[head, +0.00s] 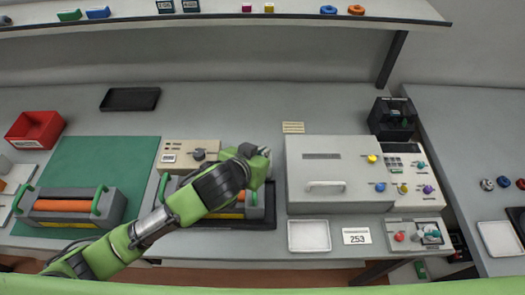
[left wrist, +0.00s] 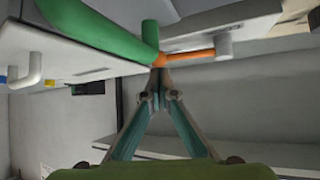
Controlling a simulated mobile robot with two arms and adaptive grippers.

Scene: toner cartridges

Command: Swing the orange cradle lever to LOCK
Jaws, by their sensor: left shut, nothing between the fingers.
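The orange lever (left wrist: 188,55) shows in the left wrist view as a thin bar with a grey knob at its right end. In the head view I cannot make it out behind my arm. My left gripper (left wrist: 159,72) is shut and empty, its fingertips just beside or against the lever; contact is unclear. A green handle (left wrist: 104,28) curves down close to the fingertips. In the head view, my left gripper (head: 264,153) is over the right end of the cradle (head: 269,213), which holds a cartridge with an orange roller (head: 227,215), partly covered by my arm. The LOCK mark cannot be read.
A beige control box (head: 173,157) stands behind the cradle. A large grey machine (head: 330,170) stands close to the right of my gripper. Another cartridge (head: 70,206) lies on the green mat (head: 110,160) at left. The counter behind is mostly clear.

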